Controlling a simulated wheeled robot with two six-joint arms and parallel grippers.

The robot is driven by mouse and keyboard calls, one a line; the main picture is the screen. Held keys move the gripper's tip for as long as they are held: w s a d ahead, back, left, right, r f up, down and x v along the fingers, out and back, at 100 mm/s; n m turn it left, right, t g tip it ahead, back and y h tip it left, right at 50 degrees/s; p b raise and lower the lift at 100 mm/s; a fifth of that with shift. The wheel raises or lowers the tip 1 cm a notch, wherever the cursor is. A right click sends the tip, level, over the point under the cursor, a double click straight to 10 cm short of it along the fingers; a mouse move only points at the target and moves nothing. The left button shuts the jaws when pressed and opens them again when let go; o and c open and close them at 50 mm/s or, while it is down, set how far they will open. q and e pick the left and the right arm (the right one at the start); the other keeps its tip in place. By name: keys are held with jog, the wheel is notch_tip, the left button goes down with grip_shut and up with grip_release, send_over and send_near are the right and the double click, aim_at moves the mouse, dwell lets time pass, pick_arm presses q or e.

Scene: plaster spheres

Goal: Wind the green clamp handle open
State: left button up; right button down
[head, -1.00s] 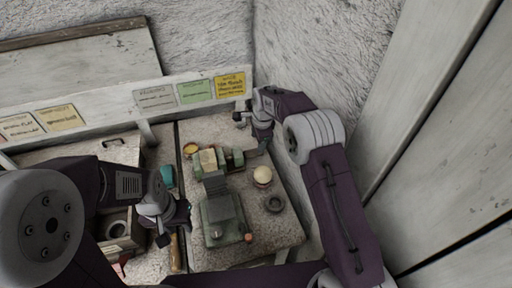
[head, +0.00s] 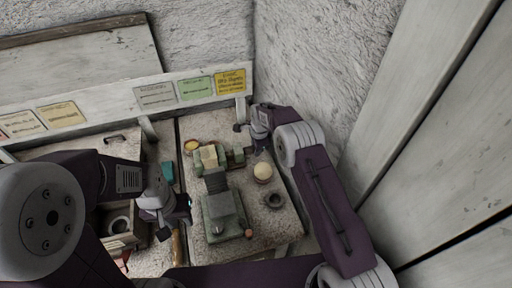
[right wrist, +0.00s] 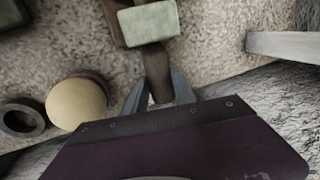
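The green clamp (head: 233,157) stands at the back of the right-hand bench, with a pale block (head: 209,157) at its left. In the right wrist view its light green end block (right wrist: 150,22) is at the top. A dark, brownish handle (right wrist: 158,72) runs down from that block. My right gripper (right wrist: 157,80) has a finger on each side of this handle, and the fingertips appear to touch it. The head view shows the same gripper (head: 258,146) at the clamp's right end. My left gripper (head: 178,219) is open and empty, left of the green machine.
A green machine (head: 222,212) with a grey upper part stands in front of the clamp. A cream ball (head: 263,171) on a round base and a dark ring (head: 274,200) are at the right. A yellow dish (head: 191,146) is at the back left. A wall rises behind.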

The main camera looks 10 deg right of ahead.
jog(key=shift+f+t+b, duration=0.2)
jog(key=shift+t+b, duration=0.1)
jog(key=shift+b, duration=0.3)
jog(key=t+b, duration=0.1)
jog(key=b, duration=0.2)
jog(key=f+t+b, duration=0.1)
jog(key=b, duration=0.2)
jog(key=shift+s+t+y, duration=0.2)
jog(key=shift+t+y, duration=0.2)
jog(key=shift+s+r+t+b, duration=0.1)
jog(key=shift+r+t+b, duration=0.25)
jog(key=shift+b, duration=0.3)
jog(key=shift+r, duration=0.2)
jog(key=c, duration=1)
grip_release()
jog(key=shift+d, duration=0.1)
